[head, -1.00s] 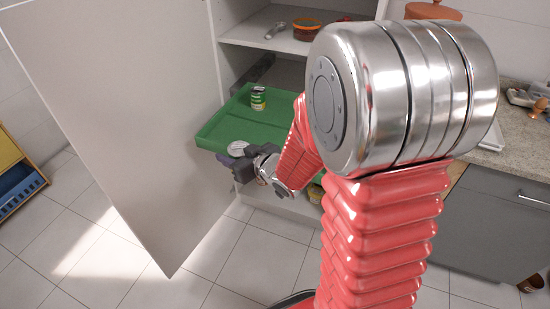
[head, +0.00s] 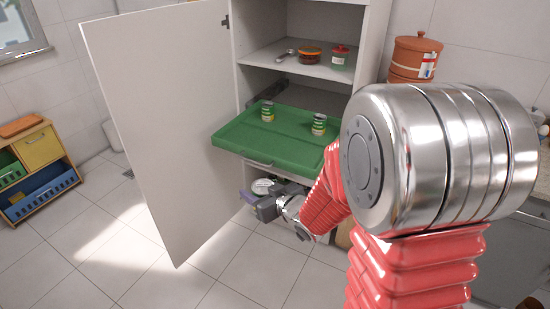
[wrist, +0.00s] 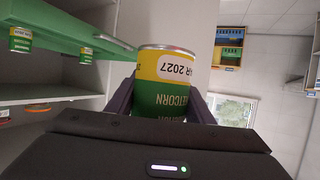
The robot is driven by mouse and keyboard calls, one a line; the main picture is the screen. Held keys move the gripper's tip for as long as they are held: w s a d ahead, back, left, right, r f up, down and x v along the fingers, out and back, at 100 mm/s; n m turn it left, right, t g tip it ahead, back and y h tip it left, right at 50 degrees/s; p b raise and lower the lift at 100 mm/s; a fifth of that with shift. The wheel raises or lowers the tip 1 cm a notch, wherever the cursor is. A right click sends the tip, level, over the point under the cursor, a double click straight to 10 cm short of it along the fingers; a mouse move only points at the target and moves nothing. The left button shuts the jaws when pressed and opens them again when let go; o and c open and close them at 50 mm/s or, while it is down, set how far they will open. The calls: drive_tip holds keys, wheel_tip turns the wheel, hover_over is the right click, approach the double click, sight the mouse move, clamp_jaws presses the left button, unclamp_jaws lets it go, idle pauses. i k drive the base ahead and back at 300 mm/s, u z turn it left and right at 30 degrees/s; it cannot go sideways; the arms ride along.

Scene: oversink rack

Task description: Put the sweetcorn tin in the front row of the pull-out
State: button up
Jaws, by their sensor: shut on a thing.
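My gripper (head: 262,205) is shut on the sweetcorn tin (wrist: 165,85), which has a green and yellow label reading upside down in the wrist view. In the head view, the tin's pale round end (head: 262,186) shows just below the front edge of the green pull-out (head: 255,140). The tin is outside the pull-out. Two small green-labelled tins stand on the pull-out, one at the back left (head: 267,112) and one to the right (head: 319,125). The front strip of the pull-out looks bare. My arm may hide its right end.
A large open cupboard door (head: 170,120) stands left of the pull-out. The shelf above (head: 300,68) holds an orange-brown dish (head: 309,55) and a red-lidded jar (head: 340,56). A toy-like bin unit (head: 38,170) stands far left. The floor in front is clear.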

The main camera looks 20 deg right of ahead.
sight(268, 150)
drive_tip(key=z, duration=0.05)
drive_tip(key=k, duration=0.2)
drive_tip(key=u, duration=0.7)
drive_tip(key=i, duration=1.5)
